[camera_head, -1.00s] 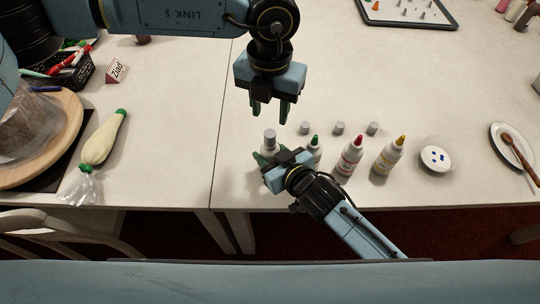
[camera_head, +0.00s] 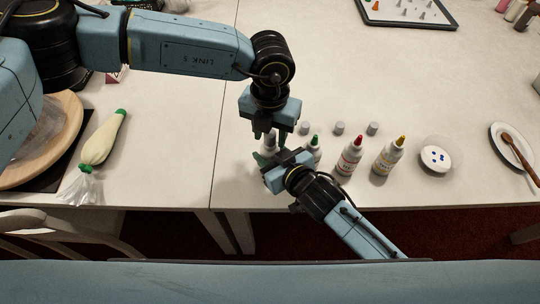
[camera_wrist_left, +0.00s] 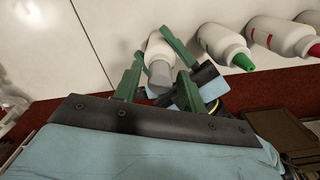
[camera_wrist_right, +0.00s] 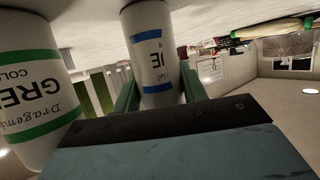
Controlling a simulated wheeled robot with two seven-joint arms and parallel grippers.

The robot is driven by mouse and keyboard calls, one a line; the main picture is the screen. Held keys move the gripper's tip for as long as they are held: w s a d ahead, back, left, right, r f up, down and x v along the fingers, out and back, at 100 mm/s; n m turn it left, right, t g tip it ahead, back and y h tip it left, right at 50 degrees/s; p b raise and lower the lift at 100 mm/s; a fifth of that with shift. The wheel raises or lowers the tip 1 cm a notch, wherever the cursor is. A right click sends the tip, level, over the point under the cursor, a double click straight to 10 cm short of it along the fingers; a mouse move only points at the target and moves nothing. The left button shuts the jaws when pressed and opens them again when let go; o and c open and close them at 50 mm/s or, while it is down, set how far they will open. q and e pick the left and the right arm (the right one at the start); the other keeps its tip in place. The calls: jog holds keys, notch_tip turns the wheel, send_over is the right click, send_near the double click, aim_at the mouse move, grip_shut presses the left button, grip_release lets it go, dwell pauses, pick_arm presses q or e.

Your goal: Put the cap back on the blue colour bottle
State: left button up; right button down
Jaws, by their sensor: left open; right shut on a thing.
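The blue colour bottle (camera_wrist_right: 152,55) stands upright between the fingers of my right gripper (camera_wrist_right: 160,92), which is shut on it; the blue-banded label shows in the right wrist view. In the left wrist view a grey cap (camera_wrist_left: 160,74) sits at the top of this bottle (camera_wrist_left: 157,47); how firmly it is seated I cannot tell. My left gripper (camera_wrist_left: 157,85) is open, pointing down, with its green fingers on either side of the cap. In the head view the left gripper (camera_head: 270,136) largely hides the bottle top.
Bottles with green (camera_head: 315,150), red (camera_head: 349,158) and yellow (camera_head: 389,157) tips stand to the right. Three loose grey caps (camera_head: 305,128) (camera_head: 339,128) (camera_head: 372,128) lie behind them. A small dish (camera_head: 435,167) and a piping bag (camera_head: 102,140) are farther off.

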pick_arm(q)
grip_shut()
dwell(0.3)
jog(key=m, duration=0.9)
jog(key=shift+m, duration=0.4)
jog(key=m, duration=0.3)
jog(key=shift+m, duration=0.4)
jog(key=m, duration=0.4)
jog(key=shift+m, duration=0.4)
jog(key=shift+o, duration=0.7)
grip_release()
